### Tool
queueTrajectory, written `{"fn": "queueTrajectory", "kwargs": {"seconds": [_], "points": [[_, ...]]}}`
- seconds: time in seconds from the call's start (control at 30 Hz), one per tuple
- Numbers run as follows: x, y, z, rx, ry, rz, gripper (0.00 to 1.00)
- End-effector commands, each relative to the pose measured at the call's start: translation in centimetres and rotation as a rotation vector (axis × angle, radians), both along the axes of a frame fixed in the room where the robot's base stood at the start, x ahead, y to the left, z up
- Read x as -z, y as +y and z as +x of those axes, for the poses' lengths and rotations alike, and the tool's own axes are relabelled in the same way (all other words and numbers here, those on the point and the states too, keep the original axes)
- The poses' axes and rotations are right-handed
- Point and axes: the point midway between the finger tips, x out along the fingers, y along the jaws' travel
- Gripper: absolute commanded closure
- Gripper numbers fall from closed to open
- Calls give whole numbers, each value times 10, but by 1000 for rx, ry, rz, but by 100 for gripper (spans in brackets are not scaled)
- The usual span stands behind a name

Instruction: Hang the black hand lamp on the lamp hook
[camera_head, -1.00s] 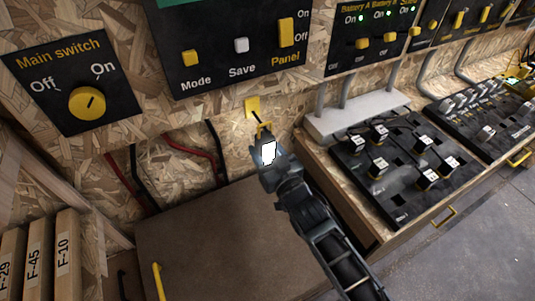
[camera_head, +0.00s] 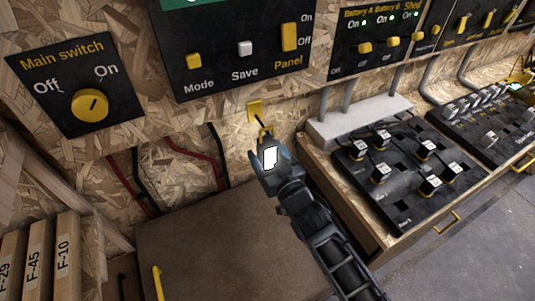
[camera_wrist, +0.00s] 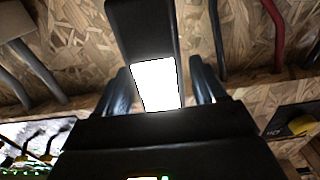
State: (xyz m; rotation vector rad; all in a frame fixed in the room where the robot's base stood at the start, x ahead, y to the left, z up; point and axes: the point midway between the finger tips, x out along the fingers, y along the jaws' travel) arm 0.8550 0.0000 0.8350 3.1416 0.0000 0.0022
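The black hand lamp (camera_head: 270,157) has a bright white lit face and stands roughly upright against the chipboard wall. The yellow lamp hook plate (camera_head: 254,108) is on the wall just above it. A small yellow loop at the lamp's top meets the dark peg of the hook; whether it is fully seated is too small to tell. My gripper (camera_head: 271,161) is at the lamp, with one finger on each side. In the wrist view the lamp (camera_wrist: 143,30) stands between my spread fingers (camera_wrist: 163,82), with visible gaps beside it. The gripper looks open around the lamp.
A main switch panel (camera_head: 75,82) and a Mode/Save/Panel board (camera_head: 235,48) are above. Red and black cables (camera_head: 190,155) run left of the lamp. A brown box top (camera_head: 200,240) lies below. A bench with a black socket panel (camera_head: 405,210) is to the right.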

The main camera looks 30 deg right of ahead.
Motion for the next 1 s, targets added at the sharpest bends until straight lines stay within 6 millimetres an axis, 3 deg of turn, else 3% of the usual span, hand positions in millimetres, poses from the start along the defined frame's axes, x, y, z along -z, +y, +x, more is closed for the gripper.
{"fn": "queueTrajectory", "kwargs": {"seconds": [0.1,0.43,0.8,1.0], "points": [[0,0,0,0,1,0,19],[1,0,-6,0,3,1,19],[2,0,-60,0,2,0,19],[1,0,-76,-1,2,0,19]]}}
